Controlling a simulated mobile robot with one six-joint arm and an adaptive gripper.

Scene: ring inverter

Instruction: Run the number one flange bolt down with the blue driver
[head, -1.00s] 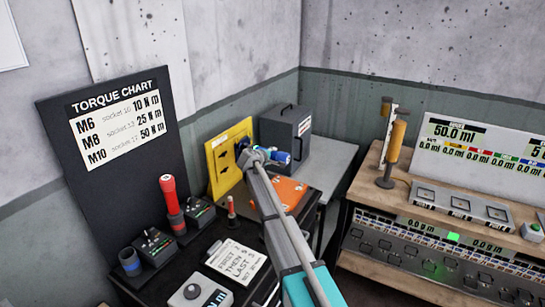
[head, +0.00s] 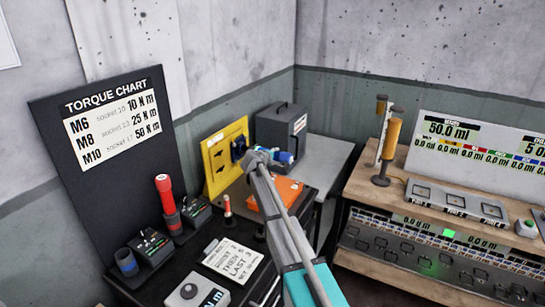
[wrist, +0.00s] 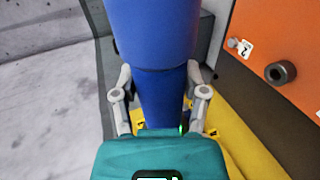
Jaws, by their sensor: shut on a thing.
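My gripper (wrist: 158,100) is shut on the blue driver (wrist: 150,35), with one finger on each side of its body. In the head view the driver (head: 287,157) lies roughly level in my gripper (head: 268,156), beside the yellow panel and above the orange block (head: 278,195). The orange block's face (wrist: 285,35) is at the right in the wrist view, with a dark round bolt head or socket (wrist: 280,72) and a small bolt beside a tag reading 2 (wrist: 244,48). The driver's tip and a number one mark cannot be made out.
The yellow panel (head: 212,175) stands upright behind my gripper, with a grey cabinet (head: 282,135) behind it. A red driver (head: 165,192) stands in its holder at left, beside an empty blue-ringed holder (head: 126,263). A torque chart (head: 112,125) stands behind them.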

